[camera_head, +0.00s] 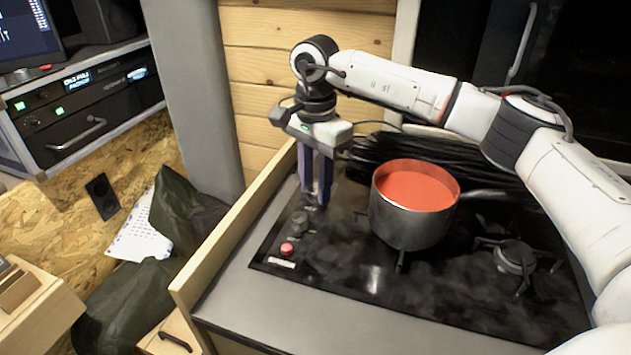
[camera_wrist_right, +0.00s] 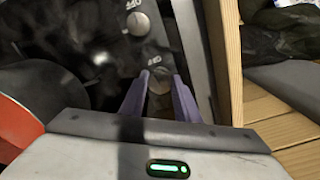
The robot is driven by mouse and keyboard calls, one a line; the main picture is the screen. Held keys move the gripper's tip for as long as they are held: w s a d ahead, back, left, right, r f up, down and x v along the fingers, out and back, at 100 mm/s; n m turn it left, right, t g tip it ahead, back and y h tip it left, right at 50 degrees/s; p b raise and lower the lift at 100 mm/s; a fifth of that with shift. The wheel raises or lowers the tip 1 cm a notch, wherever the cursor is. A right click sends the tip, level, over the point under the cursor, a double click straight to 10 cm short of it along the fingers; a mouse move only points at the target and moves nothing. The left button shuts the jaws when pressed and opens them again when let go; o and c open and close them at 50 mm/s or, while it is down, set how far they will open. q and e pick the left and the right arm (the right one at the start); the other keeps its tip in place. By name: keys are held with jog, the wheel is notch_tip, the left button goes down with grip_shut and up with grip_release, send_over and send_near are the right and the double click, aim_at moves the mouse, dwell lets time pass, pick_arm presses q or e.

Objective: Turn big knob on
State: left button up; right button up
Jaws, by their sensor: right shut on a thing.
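My right gripper (camera_head: 318,201) reaches down to the left part of the black stove top (camera_head: 345,262), its purple fingers pointing down. In the right wrist view the fingers (camera_wrist_right: 160,80) are closed around a round knob (camera_wrist_right: 158,87), which is mostly hidden between them. In the head view the fingers hide this knob. Another grey knob (camera_head: 299,222) stands just in front of the fingers, apart from them. A round knob also shows farther along the panel in the right wrist view (camera_wrist_right: 138,23). My left gripper is not in view.
A steel pot with red contents (camera_head: 405,215) stands on a burner right of my gripper. A small red button (camera_head: 287,249) is near the stove's left edge. A wooden rail (camera_head: 235,225) borders the counter on the left. An empty burner (camera_head: 515,258) is at the right.

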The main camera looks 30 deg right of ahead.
aim_at(315, 187)
jog(key=n, duration=0.4)
jog(key=shift+n+p, duration=0.3)
jog(key=shift+p, duration=0.05)
jog(key=n, duration=0.3)
jog(key=shift+n, duration=0.4)
jog(key=n, duration=0.3)
jog(key=shift+n, duration=2.1)
jog(key=shift+p, duration=0.3)
jog(key=o, duration=1)
jog(key=shift+o, duration=0.2)
notch_tip(315, 187, up, 10)
jog(key=shift+r+b, duration=0.2)
jog(key=shift+b, duration=0.15)
